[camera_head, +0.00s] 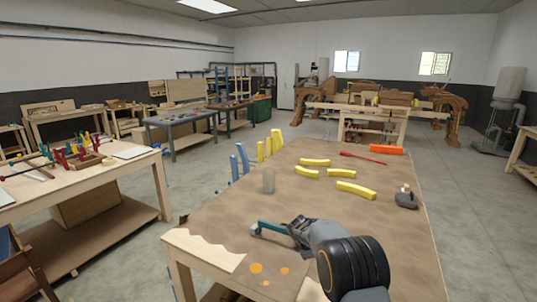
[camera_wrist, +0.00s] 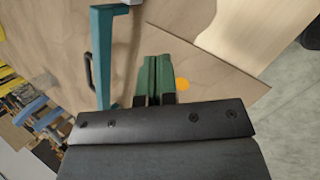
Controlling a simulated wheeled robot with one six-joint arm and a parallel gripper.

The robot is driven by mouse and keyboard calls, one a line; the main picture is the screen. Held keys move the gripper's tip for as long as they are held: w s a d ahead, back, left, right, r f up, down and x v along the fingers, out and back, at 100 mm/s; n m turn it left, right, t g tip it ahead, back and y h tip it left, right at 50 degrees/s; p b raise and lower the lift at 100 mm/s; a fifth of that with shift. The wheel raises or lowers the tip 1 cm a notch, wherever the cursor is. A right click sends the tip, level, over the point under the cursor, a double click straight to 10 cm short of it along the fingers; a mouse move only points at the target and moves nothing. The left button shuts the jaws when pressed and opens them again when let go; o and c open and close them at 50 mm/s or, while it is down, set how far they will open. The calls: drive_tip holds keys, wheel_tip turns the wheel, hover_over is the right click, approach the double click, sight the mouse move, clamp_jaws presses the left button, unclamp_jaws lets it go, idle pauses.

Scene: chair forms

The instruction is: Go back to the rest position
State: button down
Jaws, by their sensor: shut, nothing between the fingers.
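My gripper (camera_head: 297,236) is low over the near part of the large workbench (camera_head: 225,212) in the head view, with my arm coming in from the lower right. In the wrist view its two green fingers (camera_wrist: 155,75) are together with nothing between them. A teal tool (camera_head: 270,229) with a dark handle lies on the bench just left of my gripper. It also shows in the wrist view (camera_wrist: 103,55), left of the fingers and apart from them.
Several yellow curved pieces (camera_head: 356,190), a grey cylinder (camera_head: 269,180), a red tool (camera_head: 362,158), an orange block (camera_head: 386,150) and a dark grey object (camera_head: 406,199) are on the bench. Blue clamps (camera_head: 240,158) stand at its left edge. Floor is free on the right.

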drive_tip(key=s+r+m+y+b, duration=0.1)
drive_tip(key=s+r+m, duration=0.3)
drive_tip(key=s, duration=0.8)
drive_tip(key=s+r+m+y+b, duration=0.1)
drive_tip(key=s+r+m, duration=0.3)
drive_tip(key=s+m, duration=0.4)
drive_tip(key=s+r+m+y+b, duration=0.1)
drive_tip(key=s+r+m, duration=0.4)
drive_tip(key=s, duration=1.1)
drive_tip(key=shift+d+m+y+b, duration=0.4)
drive_tip(key=shift+d+b, duration=0.05)
drive_tip(key=shift+b, duration=0.1)
